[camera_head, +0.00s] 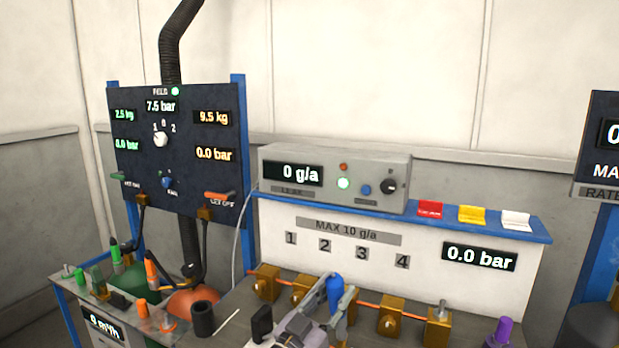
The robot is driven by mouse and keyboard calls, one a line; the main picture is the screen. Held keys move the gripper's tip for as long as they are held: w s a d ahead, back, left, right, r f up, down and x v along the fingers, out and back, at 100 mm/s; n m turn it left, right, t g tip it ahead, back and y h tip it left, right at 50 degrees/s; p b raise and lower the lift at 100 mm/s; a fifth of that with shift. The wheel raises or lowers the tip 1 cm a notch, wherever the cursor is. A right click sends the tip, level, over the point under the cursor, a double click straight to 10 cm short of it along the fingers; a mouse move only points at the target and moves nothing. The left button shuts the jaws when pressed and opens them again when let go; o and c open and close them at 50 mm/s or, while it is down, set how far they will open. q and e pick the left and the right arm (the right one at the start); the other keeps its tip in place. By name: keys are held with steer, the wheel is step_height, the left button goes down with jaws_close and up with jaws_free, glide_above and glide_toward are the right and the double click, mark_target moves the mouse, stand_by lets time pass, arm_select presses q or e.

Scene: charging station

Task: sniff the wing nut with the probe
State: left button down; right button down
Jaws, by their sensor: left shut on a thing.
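My left gripper (336,302) is at the bottom centre, in front of the row of brass fittings. It is shut on a blue cylinder (335,289) standing nearly upright between its fingers. This may be the probe's handle; its lower end and any tip are hidden by the gripper. A copper pipe (367,305) links several brass fittings (391,321). The rightmost fitting (437,328) has a small grey piece on top. I cannot make out which part is the wing nut. My right gripper is out of view.
The leak meter (334,178) reads 0 g/a, with a green light lit. A thin cable hangs at its left. Red (430,209), yellow (472,214) and white (515,220) blocks sit on the blue ledge. A black cup (203,319) and a purple-capped object (500,331) stand near the front.

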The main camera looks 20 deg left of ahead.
mark_target(330, 284)
arm_select(q)
steer(key=shift+r, duration=0.15)
stand_by(0.3)
steer(key=shift+s+r+p, duration=0.2)
steer(key=shift+r+p, duration=0.05)
steer(key=shift+p, duration=0.15)
steer(key=s+r+p, duration=0.1)
steer(key=p, duration=0.1)
steer(key=s+r+p, duration=0.1)
steer(key=r, duration=0.1)
steer(key=shift+s+a+r+p, duration=0.15)
steer(key=shift+s+r+p, duration=0.1)
steer(key=shift+s+p, duration=0.1)
steer(key=shift+s+r+p, duration=0.4)
steer(key=shift+s, duration=0.1)
